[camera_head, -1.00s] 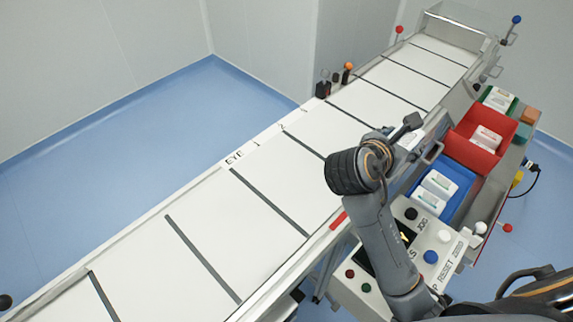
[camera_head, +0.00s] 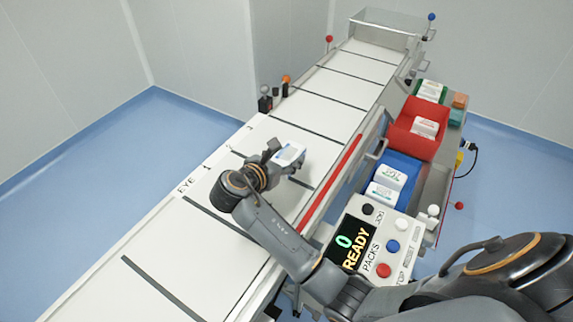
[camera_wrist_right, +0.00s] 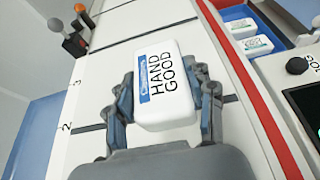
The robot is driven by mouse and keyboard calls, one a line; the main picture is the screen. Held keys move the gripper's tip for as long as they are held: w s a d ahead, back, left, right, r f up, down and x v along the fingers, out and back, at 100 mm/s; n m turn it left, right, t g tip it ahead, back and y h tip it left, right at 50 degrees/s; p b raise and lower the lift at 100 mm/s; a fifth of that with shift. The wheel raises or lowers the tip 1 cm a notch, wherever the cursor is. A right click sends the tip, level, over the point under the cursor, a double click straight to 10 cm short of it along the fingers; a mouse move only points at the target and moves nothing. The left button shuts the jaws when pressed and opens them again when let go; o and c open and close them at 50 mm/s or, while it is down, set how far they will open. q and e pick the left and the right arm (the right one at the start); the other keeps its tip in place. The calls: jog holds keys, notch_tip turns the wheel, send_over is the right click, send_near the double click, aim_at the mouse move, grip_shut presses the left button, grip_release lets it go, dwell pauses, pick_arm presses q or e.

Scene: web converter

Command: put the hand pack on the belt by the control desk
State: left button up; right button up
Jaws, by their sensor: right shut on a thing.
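My left gripper is not in view.
A red rail (camera_head: 335,180) edges the belt. Small posts (camera_head: 265,100) stand on its far side. Dark lines divide the bare belt.

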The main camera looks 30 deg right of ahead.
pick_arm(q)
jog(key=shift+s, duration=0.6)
pick_arm(e)
jog(key=shift+s+f, duration=0.15)
jog(key=shift+f, duration=1.15)
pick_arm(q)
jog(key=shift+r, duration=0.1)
pick_arm(e)
jog(key=o, duration=1.2)
jog(key=shift+f, duration=0.1)
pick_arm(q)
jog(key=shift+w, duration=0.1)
pick_arm(e)
jog(key=shift+o, duration=0.3)
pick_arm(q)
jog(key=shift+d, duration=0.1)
pick_arm(e)
jog(key=shift+r, duration=0.25)
jog(key=p+v, duration=0.9)
jog(key=v, duration=0.1)
jog(key=shift+s+a+r, duration=0.15)
jog(key=shift+a, duration=0.1)
jog(key=shift+s+a+r+p, duration=0.1)
jog(key=shift+s+a+p, duration=0.2)
jog(key=shift+a+p, duration=0.15)
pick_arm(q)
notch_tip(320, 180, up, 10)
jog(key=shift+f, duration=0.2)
